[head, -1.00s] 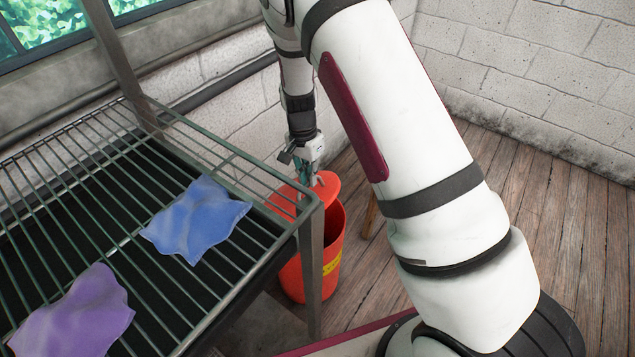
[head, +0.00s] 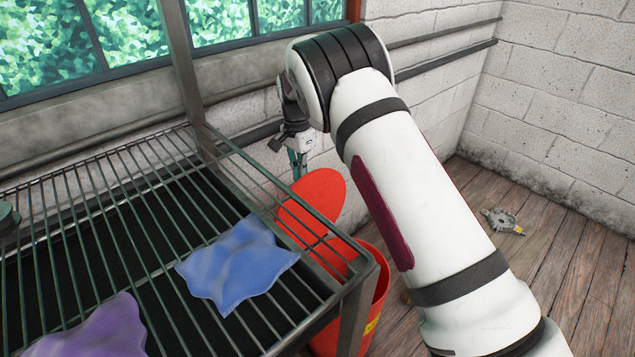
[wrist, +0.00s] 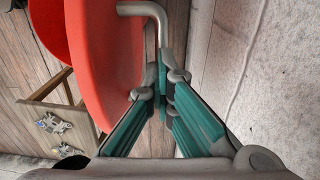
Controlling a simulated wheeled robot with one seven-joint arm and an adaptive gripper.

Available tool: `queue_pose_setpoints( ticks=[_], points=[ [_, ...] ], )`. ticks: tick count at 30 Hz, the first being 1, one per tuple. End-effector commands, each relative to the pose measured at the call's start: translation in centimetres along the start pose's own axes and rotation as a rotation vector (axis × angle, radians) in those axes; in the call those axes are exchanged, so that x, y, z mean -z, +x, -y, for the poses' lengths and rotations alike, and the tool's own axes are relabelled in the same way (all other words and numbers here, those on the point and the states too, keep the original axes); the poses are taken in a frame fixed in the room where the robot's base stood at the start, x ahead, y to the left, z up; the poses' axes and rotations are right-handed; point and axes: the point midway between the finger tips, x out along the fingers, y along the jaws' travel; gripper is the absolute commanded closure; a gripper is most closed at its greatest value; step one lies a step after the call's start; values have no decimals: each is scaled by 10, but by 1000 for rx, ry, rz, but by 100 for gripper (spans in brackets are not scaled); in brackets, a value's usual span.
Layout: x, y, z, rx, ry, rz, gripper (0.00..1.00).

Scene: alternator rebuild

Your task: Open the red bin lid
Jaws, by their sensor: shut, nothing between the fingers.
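The red bin (head: 378,290) stands on the floor beside the rack, partly hidden by the rack's corner post. Its round red lid (head: 318,198) is raised and steeply tilted, standing up at the back of the bin; the rack hides its lower part. In the wrist view the lid (wrist: 105,60) fills the left of centre, with a grey bent bar (wrist: 148,10) at its side reaching down to my fingertips. My gripper (head: 298,173) points down at the lid's upper left edge. Its green fingers in the wrist view (wrist: 164,75) are shut with nothing between them, close beside the bar; contact is unclear.
The wire rack (head: 90,185) fills the left, with a blue cloth (head: 238,265) and a purple cloth (head: 95,330) on it. A wall (wrist: 270,60) is close on the wrist view's right. A wooden stool (wrist: 65,120) bears metal parts. A metal part (head: 503,221) lies on the floor.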

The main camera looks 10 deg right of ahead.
Motion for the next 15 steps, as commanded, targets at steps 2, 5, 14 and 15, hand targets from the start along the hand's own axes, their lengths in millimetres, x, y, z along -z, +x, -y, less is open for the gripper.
queue_pose_setpoints(
  ticks=[2,5,14,15],
  points=[
    [-3,22,-14,-49,0,16,87],
    [-2,21,-15,-51,0,15,70],
    [-2,19,-14,-47,3,14,70],
    [-1,18,-14,-46,3,14,70]
  ],
)
